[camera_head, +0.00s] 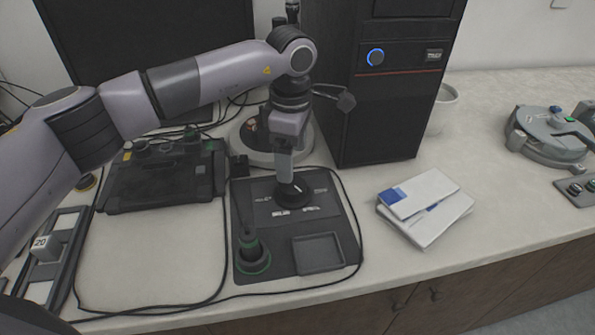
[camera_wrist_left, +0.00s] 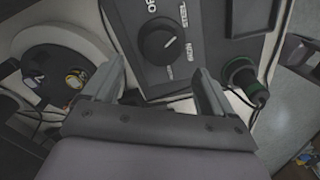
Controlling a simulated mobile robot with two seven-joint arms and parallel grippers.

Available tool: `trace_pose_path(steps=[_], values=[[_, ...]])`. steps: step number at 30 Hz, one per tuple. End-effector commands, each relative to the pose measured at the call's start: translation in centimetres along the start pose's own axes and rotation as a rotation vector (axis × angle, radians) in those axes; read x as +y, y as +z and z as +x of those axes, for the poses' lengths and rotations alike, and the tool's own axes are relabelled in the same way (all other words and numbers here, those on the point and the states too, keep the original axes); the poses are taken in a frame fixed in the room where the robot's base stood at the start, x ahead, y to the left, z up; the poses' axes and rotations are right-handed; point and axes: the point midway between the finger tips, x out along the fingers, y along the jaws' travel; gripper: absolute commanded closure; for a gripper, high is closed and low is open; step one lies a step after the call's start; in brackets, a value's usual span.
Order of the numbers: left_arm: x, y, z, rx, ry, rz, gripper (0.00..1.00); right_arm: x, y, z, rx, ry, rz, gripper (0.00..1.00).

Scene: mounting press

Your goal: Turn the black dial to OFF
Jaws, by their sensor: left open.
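The black dial (camera_wrist_left: 163,41) is a round knob with a small white mark, set in a dark control panel (camera_wrist_left: 128,16). I cannot tell exactly which label the mark points to. In the head view the dial (camera_head: 293,196) sits in the upper middle of the flat panel (camera_head: 262,212). My left gripper (camera_head: 285,172) points down just above it, and in the wrist view its open fingers (camera_wrist_left: 160,68) lie either side of the dial's near side, apart from it. My right gripper is not in view.
The panel also carries a green-ringed black knob (camera_head: 252,255) and a shallow square tray (camera_head: 318,253). A black computer tower (camera_head: 375,110) stands behind right. White boxes (camera_head: 425,205) lie to the right. Black cables loop around the panel.

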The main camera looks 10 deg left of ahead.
Motion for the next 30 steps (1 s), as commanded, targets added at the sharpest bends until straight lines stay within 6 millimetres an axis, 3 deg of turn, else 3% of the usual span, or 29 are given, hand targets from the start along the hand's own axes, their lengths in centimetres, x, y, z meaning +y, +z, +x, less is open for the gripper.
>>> trace_pose_path(steps=[12, 23, 24, 29, 30], values=[[-0.1, 0.1, 5.8, -0.003, -0.004, 0.001, 0.14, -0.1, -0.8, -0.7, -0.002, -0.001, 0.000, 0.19], [-0.1, 0.1, 6.8, -0.004, -0.002, 0.001, 0.14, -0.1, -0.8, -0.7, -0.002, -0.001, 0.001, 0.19], [-0.1, 0.1, 6.8, -0.004, -0.002, 0.001, 0.17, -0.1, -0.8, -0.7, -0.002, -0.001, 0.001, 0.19], [-0.1, 0.2, 6.8, -0.004, -0.002, 0.001, 0.69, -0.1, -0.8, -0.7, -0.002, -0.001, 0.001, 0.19], [-0.1, 0.2, 6.8, -0.005, -0.002, 0.001, 0.70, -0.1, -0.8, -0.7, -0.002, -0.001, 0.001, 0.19]])
